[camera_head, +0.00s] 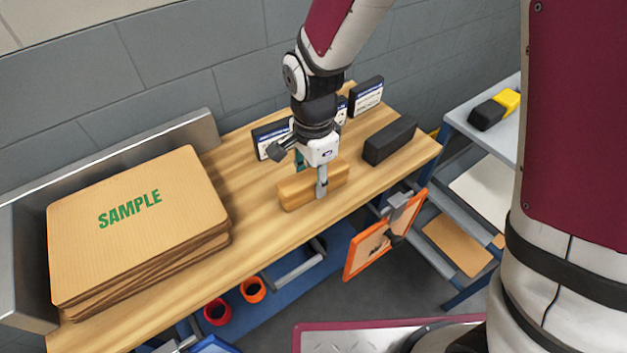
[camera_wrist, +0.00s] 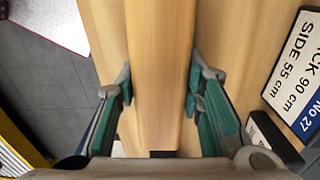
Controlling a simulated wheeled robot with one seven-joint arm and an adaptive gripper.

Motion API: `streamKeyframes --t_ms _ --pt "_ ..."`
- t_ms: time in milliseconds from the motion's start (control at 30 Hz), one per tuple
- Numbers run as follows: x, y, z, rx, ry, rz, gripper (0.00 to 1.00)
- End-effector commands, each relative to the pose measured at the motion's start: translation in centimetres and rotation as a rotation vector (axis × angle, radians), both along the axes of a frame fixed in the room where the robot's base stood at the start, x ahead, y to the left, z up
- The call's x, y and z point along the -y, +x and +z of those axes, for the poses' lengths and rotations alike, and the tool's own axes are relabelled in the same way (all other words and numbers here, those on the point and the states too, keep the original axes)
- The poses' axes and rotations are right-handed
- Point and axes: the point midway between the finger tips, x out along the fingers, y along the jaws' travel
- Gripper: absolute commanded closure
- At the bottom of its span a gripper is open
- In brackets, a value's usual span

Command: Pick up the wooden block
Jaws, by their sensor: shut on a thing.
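The wooden block (camera_head: 297,192) is a long, light brown bar on the wooden workbench, near its front edge. My gripper (camera_head: 311,186) reaches down over it from above, with one finger in front of the block and the other side mostly hidden behind it. In the wrist view the block (camera_wrist: 162,70) runs up the middle of the picture between the two fingers of my gripper (camera_wrist: 161,80). The gripper is shut on the block. Whether the block touches the bench cannot be told.
A stack of cardboard sheets marked SAMPLE (camera_head: 130,225) lies on the left of the workbench (camera_head: 262,228). A black block (camera_head: 389,141) lies to the right. Labelled dark boxes (camera_head: 367,96) stand behind, one close to the gripper. An orange-framed board (camera_head: 372,250) hangs at the front.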

Motion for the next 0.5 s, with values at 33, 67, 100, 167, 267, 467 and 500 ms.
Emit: streamKeyframes --t_ms 33,67,100,167,267,467,500 --pt "0.0 0.0 0.0 0.001 0.001 0.0 1.0" --pt "0.0 0.0 0.0 0.001 0.001 0.0 1.0" --pt "0.0 0.0 0.0 0.001 0.001 0.0 1.0" --pt "0.0 0.0 0.0 0.001 0.001 0.0 1.0" --pt "0.0 0.1 0.3 0.002 0.001 0.0 1.0" --pt "-0.1 0.1 1.8 0.004 0.003 0.0 1.0" --pt "-0.1 0.1 2.3 0.005 0.002 0.001 1.0"
